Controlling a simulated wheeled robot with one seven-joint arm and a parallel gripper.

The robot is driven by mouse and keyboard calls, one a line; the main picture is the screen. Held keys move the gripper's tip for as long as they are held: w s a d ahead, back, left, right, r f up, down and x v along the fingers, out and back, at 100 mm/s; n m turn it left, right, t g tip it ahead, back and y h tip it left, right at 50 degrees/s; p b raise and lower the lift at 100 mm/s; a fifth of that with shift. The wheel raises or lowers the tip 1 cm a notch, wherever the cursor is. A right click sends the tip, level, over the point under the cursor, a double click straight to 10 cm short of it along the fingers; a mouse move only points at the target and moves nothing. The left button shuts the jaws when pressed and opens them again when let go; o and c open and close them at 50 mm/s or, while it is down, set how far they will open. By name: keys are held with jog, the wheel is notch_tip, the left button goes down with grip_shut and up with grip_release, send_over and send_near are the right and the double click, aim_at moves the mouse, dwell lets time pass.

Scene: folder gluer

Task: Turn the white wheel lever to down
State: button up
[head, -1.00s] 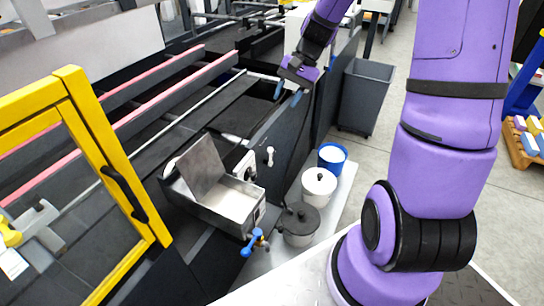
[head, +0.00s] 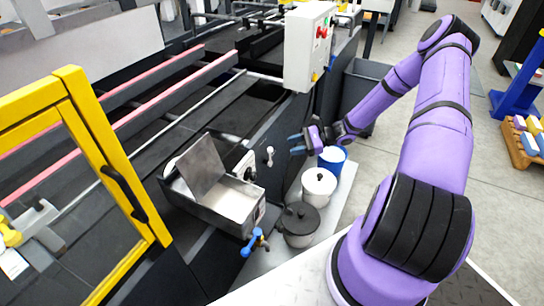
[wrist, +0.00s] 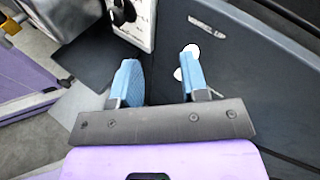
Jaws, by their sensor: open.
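The white wheel lever (head: 270,155) is a small white handle on the dark side panel of the machine, right of the open metal glue box. In the wrist view a white knob (wrist: 192,50) shows by the tip of the right finger, partly hidden by it. My gripper (head: 296,144) is just right of the lever in the head view, with its blue fingers pointing left toward the panel. The gripper, also seen in the wrist view (wrist: 158,68), is open with nothing between its fingers. I cannot tell whether the right finger touches the lever.
The metal glue box (head: 230,200) has its lid up and a blue-handled valve (head: 252,243) in front. A grey pot (head: 299,224), a white pot (head: 319,187) and a blue tub (head: 332,160) stand on the ledge below my gripper. A control box (head: 308,45) rises behind.

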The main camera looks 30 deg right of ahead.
aim_at(272, 162)
notch_tip(272, 162, down, 9)
jog(key=d+m+t+h, duration=0.1)
jog(key=d+m+t, duration=0.1)
jog(key=m+t, duration=0.5)
jog(key=x, duration=0.7)
jog(key=f+x, duration=0.1)
jog(key=x, duration=0.2)
jog(key=shift+w+r, duration=0.1)
jog(key=shift+w, duration=0.4)
jog(key=shift+c, duration=0.2)
grip_shut()
